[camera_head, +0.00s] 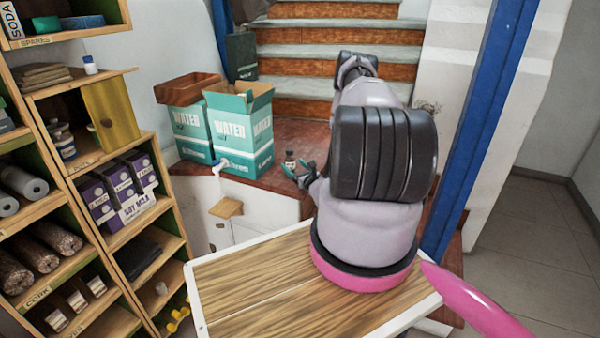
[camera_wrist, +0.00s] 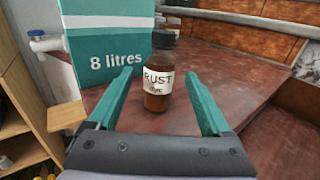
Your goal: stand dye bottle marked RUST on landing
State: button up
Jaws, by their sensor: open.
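The dye bottle (camera_wrist: 158,78) is brown with a black cap, and its white label reads RUST. It stands upright on the red-brown landing (camera_wrist: 248,75) in the wrist view. It also shows small in the head view (camera_head: 290,160), on the landing (camera_head: 283,184) near the front edge. My gripper (camera_wrist: 164,82) is open, with its teal fingers on either side of the bottle and visible gaps between them and it. The gripper also shows in the head view (camera_head: 299,172), partly hidden by my arm.
Teal and white water boxes (camera_head: 240,125) stand on the landing left of the bottle. Stairs (camera_head: 300,55) rise behind. A blue post (camera_head: 480,130) stands right of my arm. Wooden shelves (camera_head: 75,180) with goods fill the left. The landing right of the bottle is clear.

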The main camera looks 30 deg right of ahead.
jog(key=s, duration=0.5)
jog(key=shift+s+d, duration=0.1)
jog(key=shift+s, duration=0.1)
jog(key=w+a+r+n+g+y, duration=0.1)
jog(key=a+r+n+g+y, duration=0.1)
jog(key=a+r+n+y, duration=0.5)
jog(key=w+a+r+n+g+y, duration=0.1)
jog(key=a+r+n+g+y, duration=0.2)
jog(key=r, duration=0.7)
jog(key=a+r+n+g+y, duration=0.2)
jog(key=a+r+n+y, duration=0.3)
jog(key=r, duration=0.4)
jog(key=s+a+r+n+g+h, duration=0.3)
jog(key=s+a+r+n+g, duration=0.3)
jog(key=s, duration=0.3)
jog(key=s+a+r+n+g+h, duration=0.2)
jog(key=s+a+r+n+g, duration=0.35)
jog(key=s+r, duration=0.3)
jog(key=s+d+r+n+t+h, duration=0.5)
jog(key=s+d+r+t+h, duration=0.2)
jog(key=s+r, duration=0.3)
jog(key=shift+d+t+h, duration=0.35)
jog(key=shift+d+h, duration=0.05)
jog(key=shift+h, duration=0.4)
